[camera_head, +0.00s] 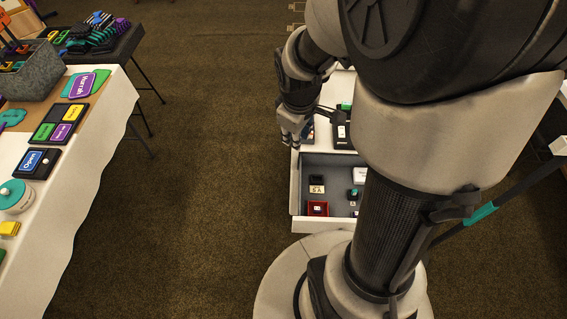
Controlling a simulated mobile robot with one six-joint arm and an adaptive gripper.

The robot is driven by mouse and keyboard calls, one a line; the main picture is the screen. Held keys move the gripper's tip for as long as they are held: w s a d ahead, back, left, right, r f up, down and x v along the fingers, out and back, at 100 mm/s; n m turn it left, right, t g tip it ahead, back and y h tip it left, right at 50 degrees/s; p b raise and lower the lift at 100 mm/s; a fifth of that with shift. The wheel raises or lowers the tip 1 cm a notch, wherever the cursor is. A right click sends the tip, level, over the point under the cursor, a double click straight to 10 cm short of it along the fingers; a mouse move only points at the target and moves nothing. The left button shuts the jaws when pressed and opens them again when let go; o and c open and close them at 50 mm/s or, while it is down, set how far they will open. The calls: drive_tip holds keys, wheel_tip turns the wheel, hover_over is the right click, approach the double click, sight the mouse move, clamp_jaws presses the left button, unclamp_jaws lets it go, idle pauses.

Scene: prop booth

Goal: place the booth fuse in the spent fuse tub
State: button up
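My gripper (294,136) points down over the back left of an open white drawer (296,193); its fingers are too small and partly hidden to tell whether they are open or hold anything. Inside the drawer is a small black piece with a pale tag (317,189) that seems to read "5 A". In front of it is a small red open box (317,208) with a white spot in it. I cannot tell which thing is the booth fuse or the spent fuse tub. My arm hides the drawer's right side.
A small black item (352,194) and a white one (360,175) lie in the drawer's right part. A white-clothed table (85,150) at left bears signs, a grey felt bin (35,75) and a teal-topped round jar (15,196). Carpet between is clear.

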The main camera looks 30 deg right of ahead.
drive_tip(key=s+a+r+m+t+y, duration=0.1)
drive_tip(key=s+a+r+m, duration=0.4)
drive_tip(key=s+a+r, duration=0.6)
drive_tip(key=s+r+t, duration=0.1)
drive_tip(key=s+r, duration=0.2)
drive_tip(key=shift+s+a, duration=0.2)
wheel_tip(320, 180, down, 4)
drive_tip(key=b, duration=0.3)
drive_tip(key=shift+r+b, duration=0.2)
drive_tip(key=shift+b, duration=0.2)
drive_tip(key=shift+f, duration=0.1)
